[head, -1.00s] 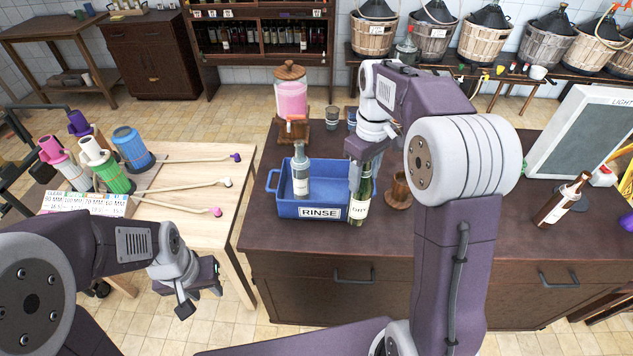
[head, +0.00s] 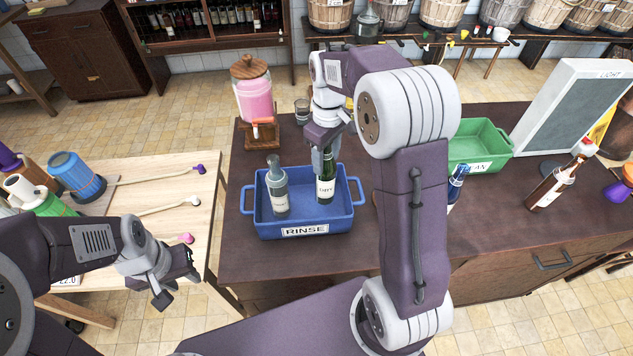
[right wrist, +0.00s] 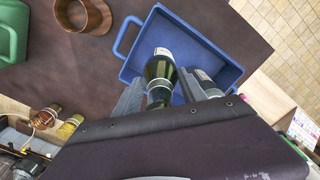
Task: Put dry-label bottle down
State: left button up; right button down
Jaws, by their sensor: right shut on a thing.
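The dry-label bottle (head: 326,188), dark green with a white label, stands upright within the right half of the blue RINSE tub (head: 305,231). My right gripper (head: 326,146) is shut on its neck from above. In the right wrist view the bottle (right wrist: 161,72) sits between the fingers, above or on the tub floor; I cannot tell whether it touches. A grey-clear bottle (head: 277,190) stands in the tub's left half, apart from it. My left gripper (head: 178,284) is open and empty, in front of the pale wooden table.
A pink dispenser (head: 255,100) stands behind the tub. A green tub (head: 482,146), a chalkboard (head: 572,112) and a brown bottle (head: 556,186) are to the right. A blue-topped bottle (head: 458,184) is partly hidden by my right arm. Brushes lie on the pale table (head: 150,227).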

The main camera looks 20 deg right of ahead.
jog(key=shift+w+f, duration=0.25)
jog(key=shift+f, duration=0.45)
jog(key=f, duration=0.3)
jog(key=shift+s+f, duration=0.1)
jog(key=shift+s, duration=0.25)
jog(key=shift+w+f, duration=0.25)
jog(key=c, duration=0.6)
grip_release()
jog(key=shift+s, duration=0.15)
jog(key=shift+c, duration=0.2)
jog(key=shift+r, duration=0.4)
notch_tip(320, 180, up, 11)
jog(key=shift+r+p, duration=0.2)
jog(key=shift+p, duration=0.15)
